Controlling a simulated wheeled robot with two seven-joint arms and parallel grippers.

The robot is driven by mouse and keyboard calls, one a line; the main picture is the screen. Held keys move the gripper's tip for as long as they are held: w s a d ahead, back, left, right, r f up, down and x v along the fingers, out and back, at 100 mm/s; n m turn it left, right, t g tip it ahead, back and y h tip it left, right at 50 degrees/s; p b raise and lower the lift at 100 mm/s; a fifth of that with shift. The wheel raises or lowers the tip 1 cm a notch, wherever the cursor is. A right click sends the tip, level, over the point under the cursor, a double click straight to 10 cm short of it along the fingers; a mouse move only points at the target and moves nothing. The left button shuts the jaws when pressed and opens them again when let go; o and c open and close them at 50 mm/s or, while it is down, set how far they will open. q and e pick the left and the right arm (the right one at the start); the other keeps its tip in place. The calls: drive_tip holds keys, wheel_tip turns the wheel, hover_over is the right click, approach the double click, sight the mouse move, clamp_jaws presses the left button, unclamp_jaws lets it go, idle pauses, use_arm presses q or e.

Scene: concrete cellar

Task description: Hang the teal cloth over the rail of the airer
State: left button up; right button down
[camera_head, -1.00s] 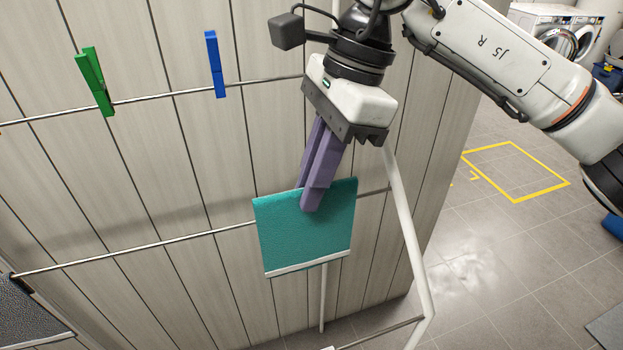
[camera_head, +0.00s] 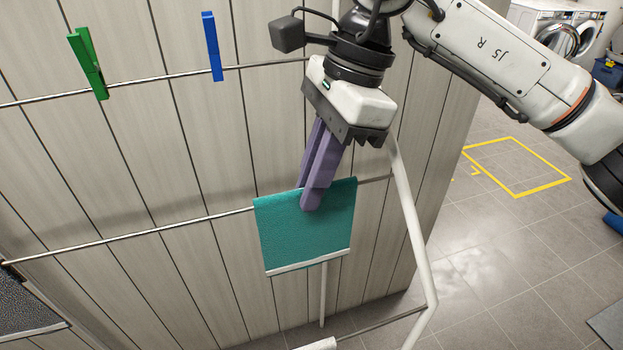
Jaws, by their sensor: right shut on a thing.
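My right gripper (camera_head: 313,197) points down and is shut on the top edge of the teal cloth (camera_head: 303,235). The cloth hangs flat from the purple fingers, with a white strip along its lower edge. The airer's lower rail (camera_head: 130,233) passes behind the cloth, near its upper part; the cloth hides that stretch, and I cannot tell whether they touch. The airer's upper rail (camera_head: 160,80) is higher, behind my gripper. My left gripper is not in view.
A green clothespin (camera_head: 88,63) and a blue clothespin (camera_head: 212,46) sit on the upper rail. A white airer leg (camera_head: 414,225) stands right of the cloth. A dark speckled cloth (camera_head: 25,308) is at the lower left. A slatted panel stands behind; tiled floor is open at right.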

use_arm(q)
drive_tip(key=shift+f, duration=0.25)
use_arm(e)
drive_tip(key=shift+f, duration=0.3)
drive_tip(key=c, duration=1.8)
unclamp_jaws()
drive_tip(key=shift+o, duration=0.2)
